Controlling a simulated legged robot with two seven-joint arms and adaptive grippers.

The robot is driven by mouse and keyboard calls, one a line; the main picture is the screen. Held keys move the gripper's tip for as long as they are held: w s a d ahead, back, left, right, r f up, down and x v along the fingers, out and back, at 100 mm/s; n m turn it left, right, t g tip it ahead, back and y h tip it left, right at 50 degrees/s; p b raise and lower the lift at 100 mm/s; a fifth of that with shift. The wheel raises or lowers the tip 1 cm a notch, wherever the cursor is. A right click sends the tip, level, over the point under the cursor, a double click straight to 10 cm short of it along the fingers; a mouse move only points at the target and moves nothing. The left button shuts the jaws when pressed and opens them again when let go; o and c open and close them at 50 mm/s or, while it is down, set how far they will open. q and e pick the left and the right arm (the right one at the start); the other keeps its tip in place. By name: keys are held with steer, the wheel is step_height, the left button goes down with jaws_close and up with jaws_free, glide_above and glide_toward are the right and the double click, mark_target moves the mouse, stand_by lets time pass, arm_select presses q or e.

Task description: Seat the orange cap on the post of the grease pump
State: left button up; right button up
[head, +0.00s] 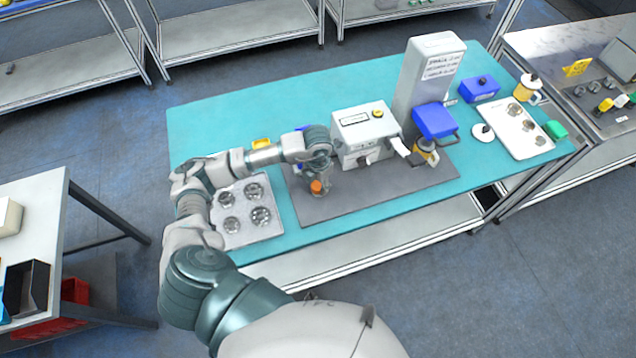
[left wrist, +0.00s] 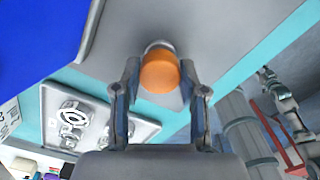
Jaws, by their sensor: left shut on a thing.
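The orange cap (head: 317,186) is held low over the front left part of the grey mat (head: 380,196). My left gripper (head: 318,176) is shut on it and points down. In the left wrist view the orange cap (left wrist: 160,73) sits between the two fingertips (left wrist: 158,88). A pale round metallic part (left wrist: 159,46) shows just past the cap. I cannot tell whether this is the grease pump's post or whether the cap touches it. The pump itself is not clearly identifiable. My right gripper is not in view.
A tray (head: 228,236) with several round metal parts lies left of the mat. A white box-shaped machine (head: 365,130) stands right behind the gripper, with a tall grey column (head: 425,75) and blue-topped device (head: 434,121) farther right. The mat's front right is clear.

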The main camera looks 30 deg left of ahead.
arm_select(q)
steer(key=shift+a+f+b, duration=0.2)
steer(key=shift+f+b, duration=0.2)
steer(key=shift+f, duration=0.05)
steer(key=shift+d, duration=0.2)
steer(key=shift+f+b, duration=0.4)
steer(key=shift+f, duration=0.05)
stand_by(0.5)
steer(key=o, duration=1.3)
steer(key=shift+r+p, duration=2.4)
steer(key=shift+r, duration=1.45)
